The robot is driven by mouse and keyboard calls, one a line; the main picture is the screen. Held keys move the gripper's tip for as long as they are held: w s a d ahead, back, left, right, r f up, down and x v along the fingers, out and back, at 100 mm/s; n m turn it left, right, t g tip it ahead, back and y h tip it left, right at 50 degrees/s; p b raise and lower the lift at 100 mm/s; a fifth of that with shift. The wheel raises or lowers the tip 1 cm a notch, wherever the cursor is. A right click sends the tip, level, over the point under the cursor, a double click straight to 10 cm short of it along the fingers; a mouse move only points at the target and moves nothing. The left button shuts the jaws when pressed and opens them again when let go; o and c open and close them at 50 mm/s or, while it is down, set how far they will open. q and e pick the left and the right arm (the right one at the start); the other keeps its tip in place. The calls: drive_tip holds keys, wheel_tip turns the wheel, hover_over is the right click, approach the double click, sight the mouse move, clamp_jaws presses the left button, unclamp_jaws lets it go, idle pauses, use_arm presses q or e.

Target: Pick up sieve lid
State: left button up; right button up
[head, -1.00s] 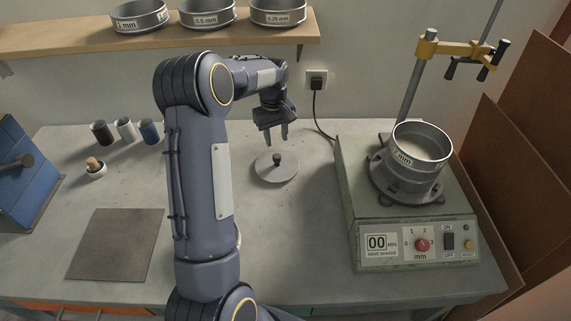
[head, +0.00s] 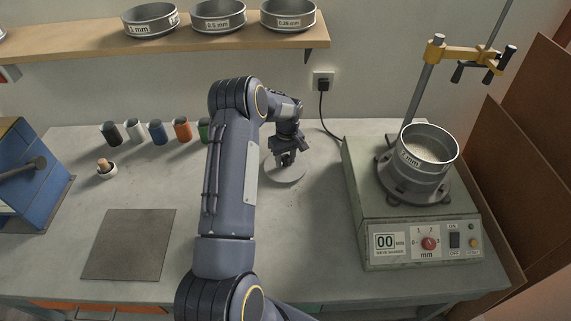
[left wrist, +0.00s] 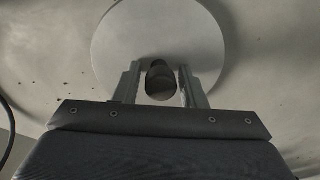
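The sieve lid (head: 284,176) is a flat light-grey disc lying on the bench, left of the sieve shaker. In the left wrist view the lid (left wrist: 205,40) fills the top middle, with its dark round knob (left wrist: 160,80) in the centre. My left gripper (head: 286,160) is low over the lid and hides the knob in the head view. In the left wrist view the fingers of the left gripper (left wrist: 160,82) stand either side of the knob, with narrow gaps showing, so it looks open. My right gripper is not in view.
The green sieve shaker (head: 365,215) with a filled sieve (head: 428,160) stands right. Several coloured cups (head: 157,132) and a small wooden-handled item (head: 106,170) are at back left. A dark mat (head: 128,245) lies front left. A shelf (head: 100,55) holds sieves.

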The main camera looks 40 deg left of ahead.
use_arm(q)
drive_tip(key=c, duration=0.7)
clamp_jaws()
drive_tip(key=shift+r, duration=0.15)
